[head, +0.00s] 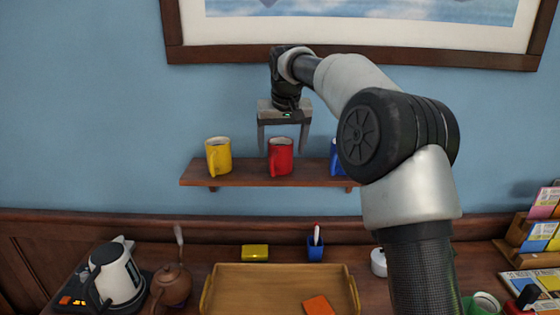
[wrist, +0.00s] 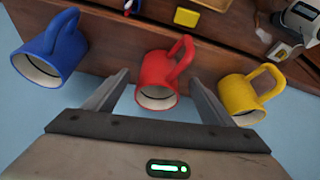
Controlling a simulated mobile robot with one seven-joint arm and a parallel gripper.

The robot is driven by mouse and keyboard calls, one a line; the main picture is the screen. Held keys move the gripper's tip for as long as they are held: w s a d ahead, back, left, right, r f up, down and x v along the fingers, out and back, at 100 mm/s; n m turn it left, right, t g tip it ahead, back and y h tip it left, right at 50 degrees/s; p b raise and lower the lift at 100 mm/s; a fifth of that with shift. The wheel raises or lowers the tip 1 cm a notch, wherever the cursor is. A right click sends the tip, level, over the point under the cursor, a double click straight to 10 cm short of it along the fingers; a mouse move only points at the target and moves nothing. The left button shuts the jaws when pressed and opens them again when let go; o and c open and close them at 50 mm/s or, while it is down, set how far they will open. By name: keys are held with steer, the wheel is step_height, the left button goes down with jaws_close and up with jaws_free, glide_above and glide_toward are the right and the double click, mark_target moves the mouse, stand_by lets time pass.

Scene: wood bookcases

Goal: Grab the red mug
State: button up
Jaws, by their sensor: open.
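The red mug (head: 281,157) stands upright on a small wooden wall shelf (head: 240,177), between a yellow mug (head: 218,156) and a partly hidden blue mug (head: 336,158). My gripper (head: 283,150) points down over the red mug, with its two fingers open, one on each side of it. In the wrist view the red mug (wrist: 160,78) lies between the fingertips, with its handle pointing up and to the right in that picture. I see no clear contact between the fingers and the mug.
The yellow mug (wrist: 250,95) and the blue mug (wrist: 50,50) flank the fingers closely. A framed picture (head: 360,50) hangs above. Below is a table with a wooden tray (head: 235,285), a kettle (head: 118,272), a brown teapot (head: 172,285) and a blue pen cup (head: 316,249).

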mark_target(281, 158)
steer(key=x, duration=0.5)
steer(key=shift+w+f, duration=0.3)
steer(key=c, duration=1.3)
